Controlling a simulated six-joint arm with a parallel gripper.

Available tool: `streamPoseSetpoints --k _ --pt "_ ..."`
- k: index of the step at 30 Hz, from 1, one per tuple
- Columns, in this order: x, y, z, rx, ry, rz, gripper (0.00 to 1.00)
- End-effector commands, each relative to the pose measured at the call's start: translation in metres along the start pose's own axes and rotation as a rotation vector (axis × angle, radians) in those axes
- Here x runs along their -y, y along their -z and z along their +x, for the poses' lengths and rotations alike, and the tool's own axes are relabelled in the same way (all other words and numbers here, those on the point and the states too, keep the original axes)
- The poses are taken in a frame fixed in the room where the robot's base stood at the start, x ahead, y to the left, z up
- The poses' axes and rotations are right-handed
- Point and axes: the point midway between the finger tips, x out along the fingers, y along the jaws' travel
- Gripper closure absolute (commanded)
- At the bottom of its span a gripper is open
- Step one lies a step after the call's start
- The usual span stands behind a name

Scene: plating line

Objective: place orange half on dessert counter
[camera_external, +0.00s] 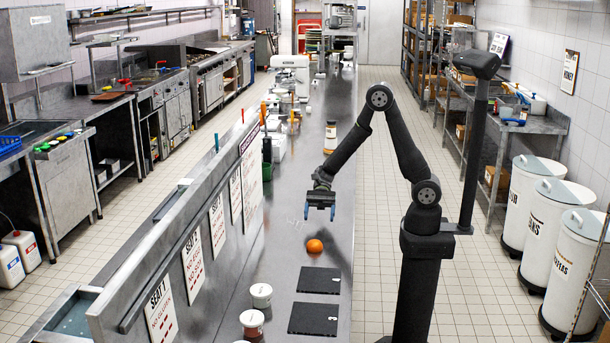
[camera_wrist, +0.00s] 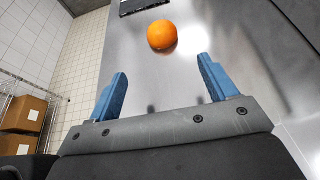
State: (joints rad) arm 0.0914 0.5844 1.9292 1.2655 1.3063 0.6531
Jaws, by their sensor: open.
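An orange fruit (camera_external: 315,246) lies on the long steel counter (camera_external: 280,275). It looks round; I cannot tell from these views whether it is a half. In the wrist view the orange (camera_wrist: 161,35) is ahead of my fingers, slightly left of the middle between them, on bare steel. My gripper (camera_external: 320,212) is above the counter, a little beyond the orange in the external view. Its two blue fingers (camera_wrist: 163,85) are spread wide with nothing between them. No label in view clearly names a dessert counter.
Two dark mats (camera_external: 319,281) lie on the counter nearer the camera than the orange, one marked with a number. Several lidded tubs (camera_external: 261,295) stand left of them. A raised steel rail with hanging signs (camera_external: 193,262) runs along the counter's left side. Bare steel surrounds the orange.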

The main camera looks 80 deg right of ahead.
Motion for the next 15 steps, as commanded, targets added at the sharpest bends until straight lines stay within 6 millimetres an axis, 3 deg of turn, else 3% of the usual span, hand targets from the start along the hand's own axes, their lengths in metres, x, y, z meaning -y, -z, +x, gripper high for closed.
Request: streamPoseSetpoints --k 7,15 --pt "-0.001 0.0 0.047 -0.001 -0.005 -0.001 0.22" --pt "0.0 0.0 0.067 0.0 -0.001 -0.001 0.22"
